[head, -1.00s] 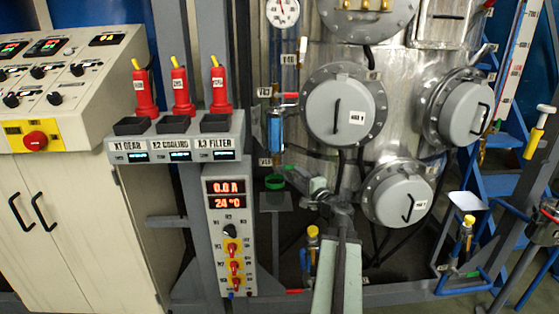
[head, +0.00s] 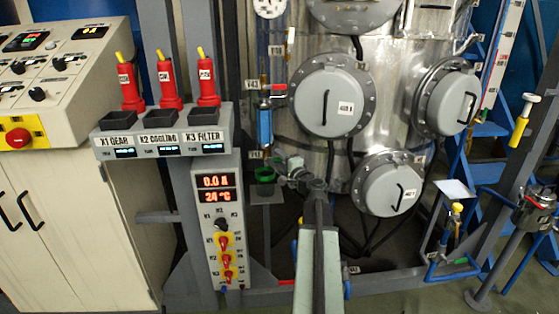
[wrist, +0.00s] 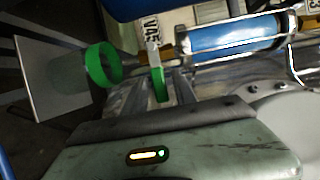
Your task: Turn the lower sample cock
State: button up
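The blue sample cylinder (head: 264,127) stands upright on the vessel's left side, with a red-handled cock (head: 277,88) at its top. The lower sample cock is at its bottom end, mostly hidden by my gripper in the head view. In the wrist view its green handle (wrist: 159,85) shows beside the cylinder (wrist: 235,35), near a tag that seems to read V45. A green ring (wrist: 103,65) lies to its left. My gripper (head: 290,166) is at the cock. The grey fingers reach towards the green handle; whether they touch or grip it is unclear.
A round grey vessel cover (head: 325,103) is close right of the cylinder, with another cover (head: 384,188) below right. The switch box (head: 163,140) with red plugs stands left. A flat plate (wrist: 38,78) sits beyond the green ring.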

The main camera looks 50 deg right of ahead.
grip_shut()
dwell(1.2)
